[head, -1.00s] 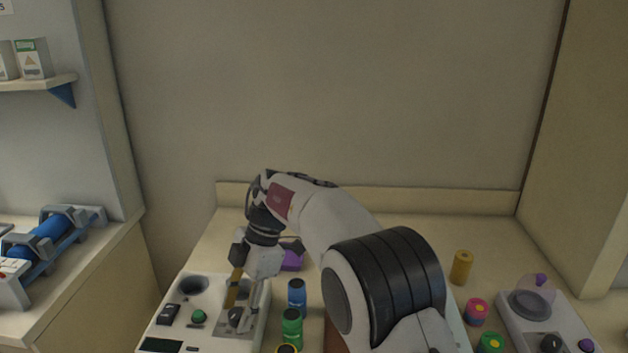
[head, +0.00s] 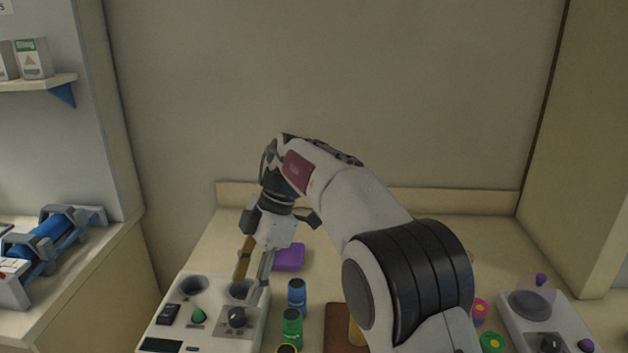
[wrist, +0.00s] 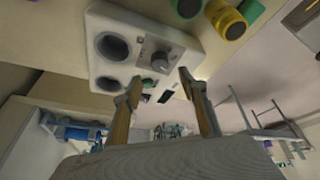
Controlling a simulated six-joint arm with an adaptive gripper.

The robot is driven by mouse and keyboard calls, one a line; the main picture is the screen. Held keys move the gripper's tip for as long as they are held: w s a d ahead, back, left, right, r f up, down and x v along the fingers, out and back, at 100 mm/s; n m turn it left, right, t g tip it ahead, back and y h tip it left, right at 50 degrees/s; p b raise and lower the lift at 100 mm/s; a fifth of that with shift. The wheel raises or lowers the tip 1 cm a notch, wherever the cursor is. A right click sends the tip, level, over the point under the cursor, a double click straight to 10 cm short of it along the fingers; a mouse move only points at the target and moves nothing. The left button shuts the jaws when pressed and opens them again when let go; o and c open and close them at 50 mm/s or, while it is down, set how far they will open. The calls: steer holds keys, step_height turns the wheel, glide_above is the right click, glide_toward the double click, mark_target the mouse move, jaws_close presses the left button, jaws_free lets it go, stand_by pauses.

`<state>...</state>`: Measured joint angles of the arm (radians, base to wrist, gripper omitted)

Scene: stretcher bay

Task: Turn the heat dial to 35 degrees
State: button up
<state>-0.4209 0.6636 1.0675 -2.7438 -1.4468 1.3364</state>
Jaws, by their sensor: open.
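The white device (head: 210,332) stands at the lower left of the head view. Its dark round dial (head: 237,317) sits on a grey plate at the device's right side. The dial also shows in the wrist view (wrist: 160,62), with a light mark on it; no numbers can be read. My gripper (head: 252,286) is open and empty, above the device and just behind the dial. In the wrist view its two fingers (wrist: 160,80) are spread apart, and the dial appears beyond the gap between them. The fingers appear clear of the dial.
The device also has two round wells (head: 193,286), a green button (head: 199,317), a black switch (head: 168,314) and a dark display (head: 160,345). Blue (head: 297,298) and green (head: 292,327) bottles stand close to its right. A purple block (head: 289,257) lies behind. Another device (head: 570,330) stands far right.

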steer(key=w+a+r+t+y, duration=0.4)
steer(key=w+a+y, duration=0.1)
steer(key=w+a, duration=0.35)
steer(key=w+r+m+t+y, duration=0.2)
steer(key=w+r+t, duration=0.3)
steer(key=w+d+r+m+t+h, duration=0.1)
steer(key=d+r+m+t+h, duration=0.1)
steer(key=d, duration=0.8)
steer(key=w+d+r+m+t+h, duration=0.1)
steer(key=d+r+m+t+h, duration=0.2)
steer(key=d+m, duration=0.4)
steer(key=shift+w+d+r+t+h, duration=0.25)
steer(key=shift+d+t+h, duration=0.25)
steer(key=shift+d+h, duration=0.85)
steer(key=shift+d+y, duration=0.35)
